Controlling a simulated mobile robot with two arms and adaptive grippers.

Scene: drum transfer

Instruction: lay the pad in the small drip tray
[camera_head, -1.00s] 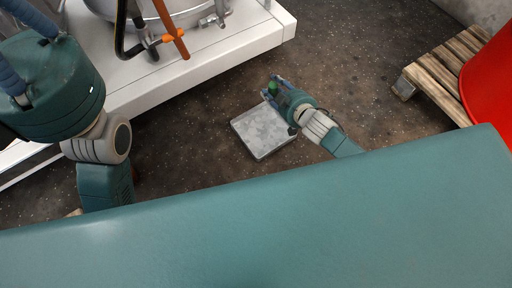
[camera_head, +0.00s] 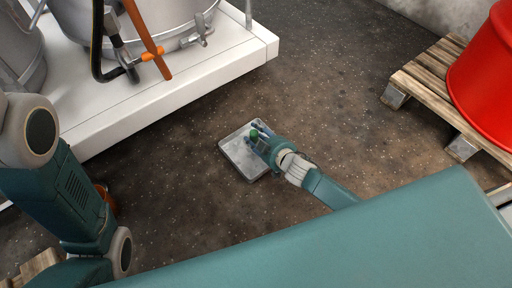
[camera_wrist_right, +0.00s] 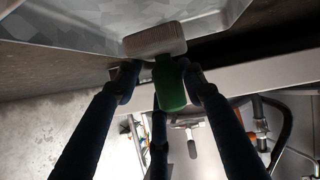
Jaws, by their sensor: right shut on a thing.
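The small drip tray (camera_head: 234,154) is a shallow square grey metal tray on the dark floor in the middle of the head view. My right gripper (camera_head: 256,133) is over the upper right part of the tray. It is shut on the pad, a pale ribbed block (camera_wrist_right: 155,39) with a green grip (camera_wrist_right: 170,84), between the fingers in the right wrist view. The green grip shows small in the head view. The tray's metal surface (camera_wrist_right: 80,18) fills the top of the wrist view, close to the block. I cannot tell whether they touch. My left gripper is out of view.
A white platform (camera_head: 180,100) with a steel vessel, hoses and an orange-handled valve stands at the upper left. A wooden pallet (camera_head: 427,75) with a red drum (camera_head: 487,75) stands at the right. The floor around the tray is clear.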

